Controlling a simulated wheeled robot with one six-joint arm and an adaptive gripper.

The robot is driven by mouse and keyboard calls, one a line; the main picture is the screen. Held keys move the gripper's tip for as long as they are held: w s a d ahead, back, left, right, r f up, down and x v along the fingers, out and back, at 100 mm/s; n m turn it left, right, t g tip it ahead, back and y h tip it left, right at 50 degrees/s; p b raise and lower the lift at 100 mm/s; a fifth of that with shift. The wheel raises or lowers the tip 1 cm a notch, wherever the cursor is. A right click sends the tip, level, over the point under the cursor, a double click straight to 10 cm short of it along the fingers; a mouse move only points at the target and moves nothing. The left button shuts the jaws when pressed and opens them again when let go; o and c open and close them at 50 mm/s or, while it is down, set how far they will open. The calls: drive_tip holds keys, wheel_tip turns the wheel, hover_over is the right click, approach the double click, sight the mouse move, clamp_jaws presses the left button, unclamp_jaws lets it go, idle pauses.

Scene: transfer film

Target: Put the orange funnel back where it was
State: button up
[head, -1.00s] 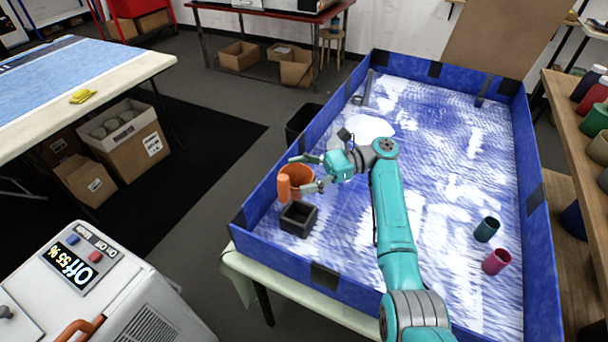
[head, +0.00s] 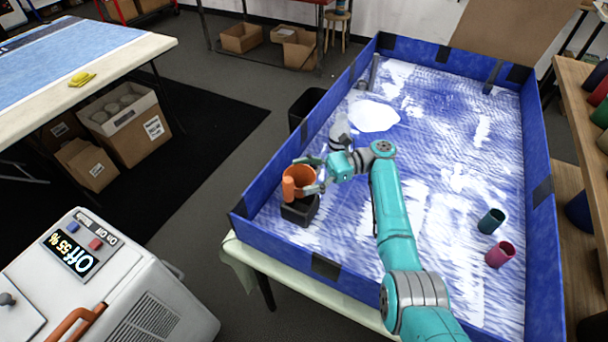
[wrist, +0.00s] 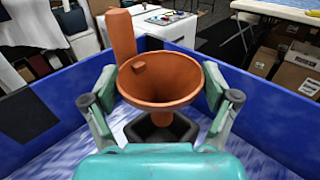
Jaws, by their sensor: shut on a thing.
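The orange funnel (head: 302,177) is upright between the fingers of my gripper (head: 309,174), with its wide mouth up and an orange cylindrical part at its side. The wrist view shows the funnel (wrist: 160,78) large, with a finger on each side. The black square holder (head: 300,213) stands on the table in the near left corner, directly under the funnel. In the wrist view the narrow lower end of the funnel is over or in the holder's opening (wrist: 182,132); I cannot tell whether it rests there.
Blue walls (head: 258,190) close in the table near the holder on two sides. The middle is clear.

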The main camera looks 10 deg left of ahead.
drive_tip(key=shift+f, duration=3.4)
drive_tip(key=shift+f, duration=0.3)
drive_tip(key=o, duration=1)
drive_tip(key=shift+r, duration=0.1)
wheel_tip(320, 180, up, 10)
drive_tip(key=shift+f, duration=0.15)
drive_tip(key=shift+w, duration=0.1)
